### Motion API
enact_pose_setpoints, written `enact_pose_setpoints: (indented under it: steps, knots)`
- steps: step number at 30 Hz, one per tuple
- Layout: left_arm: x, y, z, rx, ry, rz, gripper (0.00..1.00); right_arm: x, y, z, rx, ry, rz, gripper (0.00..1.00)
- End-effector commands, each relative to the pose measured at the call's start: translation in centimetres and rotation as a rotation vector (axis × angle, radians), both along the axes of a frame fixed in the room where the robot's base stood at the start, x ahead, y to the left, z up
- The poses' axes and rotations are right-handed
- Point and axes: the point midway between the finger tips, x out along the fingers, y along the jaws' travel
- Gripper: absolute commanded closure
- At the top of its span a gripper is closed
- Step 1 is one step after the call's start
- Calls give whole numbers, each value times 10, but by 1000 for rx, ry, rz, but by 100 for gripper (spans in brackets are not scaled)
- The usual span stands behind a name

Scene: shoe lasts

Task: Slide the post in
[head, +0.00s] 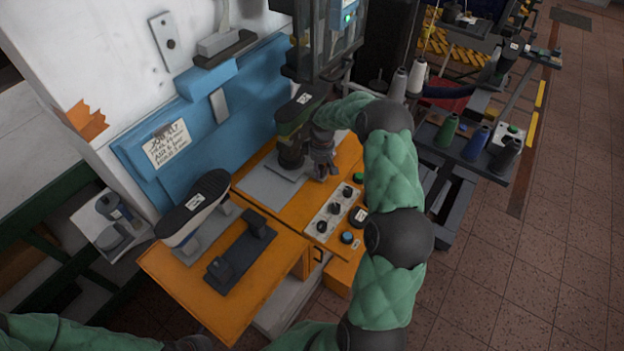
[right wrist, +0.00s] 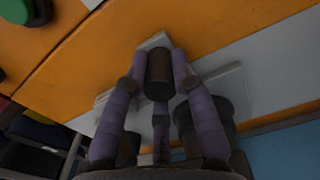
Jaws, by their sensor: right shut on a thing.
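My right gripper (head: 322,168) points down over the orange machine table, beside a dark upright column. In the right wrist view its purple fingers (right wrist: 158,85) are closed around a short dark cylindrical post (right wrist: 159,72). A light grey plate shows just beyond the post; I cannot tell whether they touch. The post is hard to make out in the head view. A dark shoe last (head: 297,110) with a white label sits above the column. Only my left arm's sleeve shows at the lower left; its gripper is out of view.
Another shoe last (head: 195,207) stands at the left table edge. A dark two-block fixture (head: 238,258) lies on the orange table (head: 180,280). A knob panel (head: 330,220) is close to my right arm. Thread spools (head: 447,130) stand on a rack at right.

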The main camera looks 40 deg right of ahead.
Motion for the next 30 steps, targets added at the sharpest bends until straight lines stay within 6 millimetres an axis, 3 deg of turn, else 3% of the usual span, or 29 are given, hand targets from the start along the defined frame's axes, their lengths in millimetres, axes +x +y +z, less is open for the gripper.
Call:
enact_pose_setpoints:
  steps: [6, 12, 18, 30]
  knots:
    - [0, 0, -2, 0, 0, 1, 0, 13, -46, -2, 0, 1, -2, 100]
    - [0, 0, -4, 0, 0, 1, 0, 21, -73, -1, 0, 1, -1, 100]
    - [0, 0, -5, 0, 0, 1, 0, 25, -85, -1, 2, 2, 0, 100]
    - [0, 0, -5, 0, 0, 1, 0, 26, -89, 0, -3, -2, 0, 100]
